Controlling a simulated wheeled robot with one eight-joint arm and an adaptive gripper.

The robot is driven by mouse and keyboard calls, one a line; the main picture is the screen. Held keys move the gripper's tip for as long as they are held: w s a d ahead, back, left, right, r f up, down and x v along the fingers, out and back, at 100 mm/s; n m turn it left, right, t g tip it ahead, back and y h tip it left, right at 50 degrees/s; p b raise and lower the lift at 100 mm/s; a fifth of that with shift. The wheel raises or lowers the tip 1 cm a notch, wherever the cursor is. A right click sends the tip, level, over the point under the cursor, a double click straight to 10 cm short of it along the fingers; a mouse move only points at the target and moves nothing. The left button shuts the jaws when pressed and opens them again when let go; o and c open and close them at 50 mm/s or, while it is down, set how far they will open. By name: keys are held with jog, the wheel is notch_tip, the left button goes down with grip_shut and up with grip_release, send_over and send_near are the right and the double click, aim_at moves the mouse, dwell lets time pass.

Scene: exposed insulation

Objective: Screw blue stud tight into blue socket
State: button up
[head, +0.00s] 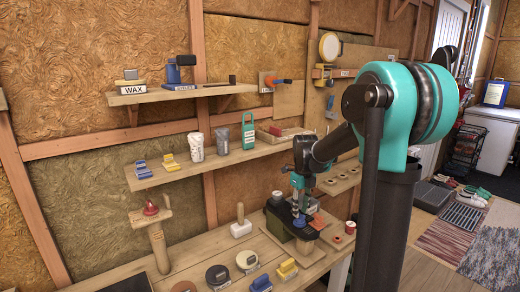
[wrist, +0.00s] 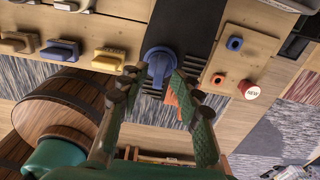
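My gripper (wrist: 159,72) points down over the workbench; in the head view it (head: 299,208) is at a dark machine-like block near the bench's right end. In the wrist view a round-headed blue piece (wrist: 160,54), which looks like the blue stud, sits between and just beyond the green fingertips. I cannot tell whether the fingers press on it. A wooden block (wrist: 245,60) to the right carries a blue ring (wrist: 235,43), likely the blue socket, apart from my fingers.
A red "NEW" button (wrist: 249,89) sits on the block's lower edge. Yellow (wrist: 108,58) and blue (wrist: 60,50) pieces stand in a row left. An orange piece (wrist: 172,99) is beside my right finger. A wooden barrel (wrist: 62,103) stands at lower left. A shelf (head: 215,158) runs along the wall behind.

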aim_at(300, 213)
jog(key=shift+r, duration=3.6)
jog(key=s+d+f+n+t, duration=0.2)
jog(key=s+f+n, duration=0.6)
jog(key=s+n, duration=0.3)
jog(key=s+d+f+n+t, duration=0.2)
jog(key=s+f+n, duration=0.6)
jog(key=n, duration=0.9)
jog(key=shift+s+f+n, duration=0.15)
jog(key=shift+s+n, duration=0.25)
jog(key=shift+s, duration=1.1)
